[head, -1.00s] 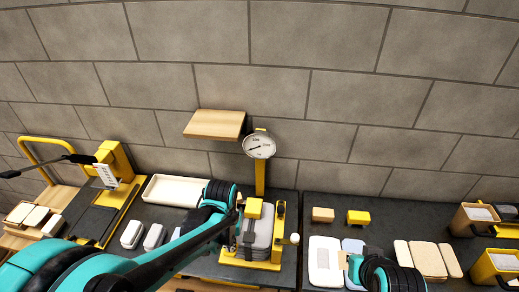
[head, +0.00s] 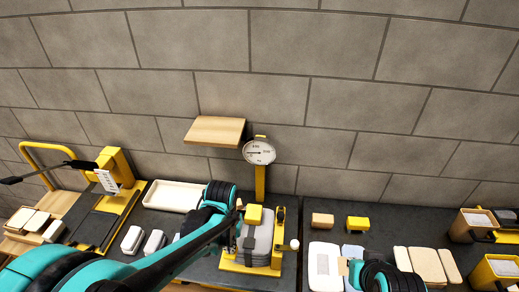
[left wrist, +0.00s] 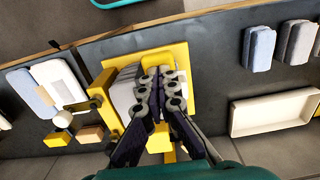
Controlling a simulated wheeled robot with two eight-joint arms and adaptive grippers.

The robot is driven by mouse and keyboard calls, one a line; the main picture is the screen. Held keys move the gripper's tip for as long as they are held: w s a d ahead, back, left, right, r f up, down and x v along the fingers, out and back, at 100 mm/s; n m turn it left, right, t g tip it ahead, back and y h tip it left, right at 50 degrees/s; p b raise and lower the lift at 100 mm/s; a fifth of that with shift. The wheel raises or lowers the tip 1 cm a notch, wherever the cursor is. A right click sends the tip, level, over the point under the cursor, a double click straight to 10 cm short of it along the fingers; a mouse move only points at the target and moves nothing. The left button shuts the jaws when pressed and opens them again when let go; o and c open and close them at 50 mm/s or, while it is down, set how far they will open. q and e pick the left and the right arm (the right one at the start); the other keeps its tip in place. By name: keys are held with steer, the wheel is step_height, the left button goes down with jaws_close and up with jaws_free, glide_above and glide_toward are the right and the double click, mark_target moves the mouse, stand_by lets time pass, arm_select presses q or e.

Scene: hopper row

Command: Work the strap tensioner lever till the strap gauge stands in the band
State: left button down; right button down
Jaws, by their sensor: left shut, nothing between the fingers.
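The strap tensioner (head: 279,228) is a yellow frame around a grey folded stack (head: 262,243). It also shows in the left wrist view (left wrist: 180,60). A pale knob (head: 294,244) sticks out at its right, beside a yellow upright; the knob also shows in the wrist view (left wrist: 69,107). The round white gauge (head: 259,152) stands on a yellow post behind; its needle points left, and its band is too small to read. My left gripper (head: 240,208) is shut and empty, over the stack's left side, apart from the knob. My right gripper (head: 345,266) is partly hidden at lower right.
A wooden shelf (head: 215,131) juts from the wall above. A yellow press with a black lever (head: 116,165) stands at left. Pads (head: 427,265) and yellow bins (head: 474,222) are at right.

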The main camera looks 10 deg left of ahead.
arm_select(q)
steer(key=shift+w+r, duration=0.1)
steer(key=shift+r, duration=0.15)
steer(key=shift+w+r+p, duration=0.25)
steer(key=shift+r+p, duration=0.4)
steer(key=shift+r, duration=0.2)
steer(key=shift+w+r+p, duration=0.25)
steer(key=shift+r+p, duration=0.35)
steer(key=shift+r, duration=0.25)
steer(key=shift+f, duration=0.1)
steer(key=shift+r+p, duration=0.35)
steer(key=shift+r, duration=0.25)
steer(key=shift+f, duration=0.1)
